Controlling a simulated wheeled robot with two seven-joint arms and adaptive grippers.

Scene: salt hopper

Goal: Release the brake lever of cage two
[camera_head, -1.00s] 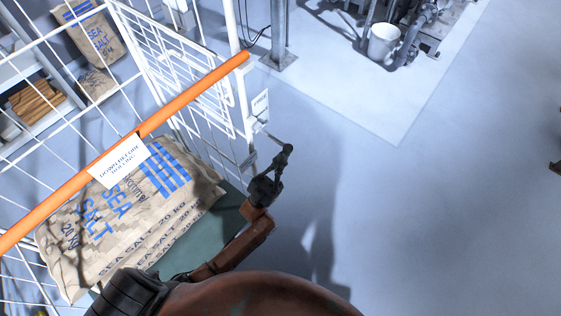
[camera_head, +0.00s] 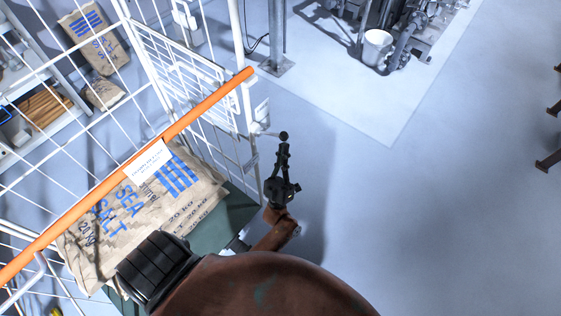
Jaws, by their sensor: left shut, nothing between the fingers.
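The white wire cage (camera_head: 185,70) stands at the left with an orange bar (camera_head: 205,108) along its top. I cannot read a number on it. A brake lever (camera_head: 268,134) sticks out to the right from its corner post, a thin grey bar ending in a dark round knob (camera_head: 284,135). My left gripper (camera_head: 284,148) is shut and empty. Its fingertips are at the knob, just below it in the picture; I cannot tell whether they touch. My right gripper is not in view.
Salt sacks (camera_head: 140,215) lie in the cage on a green base (camera_head: 207,232). A grey post (camera_head: 277,40) stands on the floor behind the cage corner. A white bucket (camera_head: 377,48) and pipework are at the back.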

